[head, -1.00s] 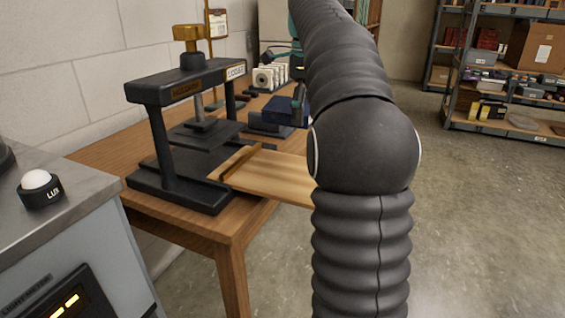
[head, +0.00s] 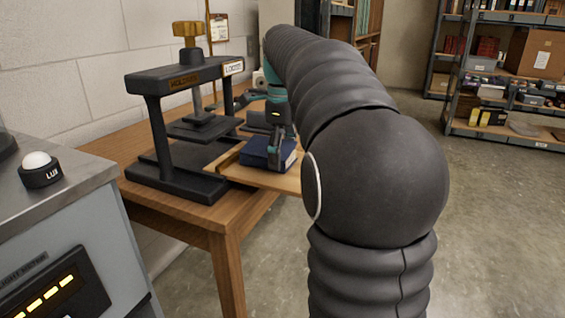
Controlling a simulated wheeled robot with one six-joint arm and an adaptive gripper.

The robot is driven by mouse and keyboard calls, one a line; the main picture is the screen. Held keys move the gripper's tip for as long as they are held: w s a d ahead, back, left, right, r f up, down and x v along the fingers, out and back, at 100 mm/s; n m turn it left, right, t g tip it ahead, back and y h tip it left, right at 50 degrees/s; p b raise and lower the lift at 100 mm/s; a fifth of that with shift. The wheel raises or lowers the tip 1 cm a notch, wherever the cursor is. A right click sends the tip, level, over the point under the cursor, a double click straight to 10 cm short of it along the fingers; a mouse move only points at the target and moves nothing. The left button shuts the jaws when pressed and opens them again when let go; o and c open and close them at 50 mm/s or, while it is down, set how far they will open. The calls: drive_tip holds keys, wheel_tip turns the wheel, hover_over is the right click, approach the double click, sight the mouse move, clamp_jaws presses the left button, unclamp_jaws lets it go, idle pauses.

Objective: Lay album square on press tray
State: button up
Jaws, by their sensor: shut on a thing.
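The album (head: 260,153) is a dark blue book with pale page edges. It is over the wooden press tray (head: 228,170), near its raised left strip. I cannot tell whether its underside touches the tray or how square it lies. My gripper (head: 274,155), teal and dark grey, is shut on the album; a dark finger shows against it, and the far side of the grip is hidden. The tray juts out to the right from the black press (head: 180,186). My arm hides the tray's right end.
The press has a brass knob (head: 188,30), two posts and a raised plate (head: 202,127). It stands on a wooden table (head: 206,216). A grey cabinet with a white-domed lux meter (head: 39,168) is at the left. Loaded shelves (head: 500,70) stand at the back right.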

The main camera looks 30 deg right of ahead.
drive_tip(key=shift+f, duration=0.1)
drive_tip(key=o, duration=1.4)
drive_tip(key=shift+o, duration=0.2)
wheel_tip(320, 180, up, 12)
drive_tip(key=p, duration=0.3)
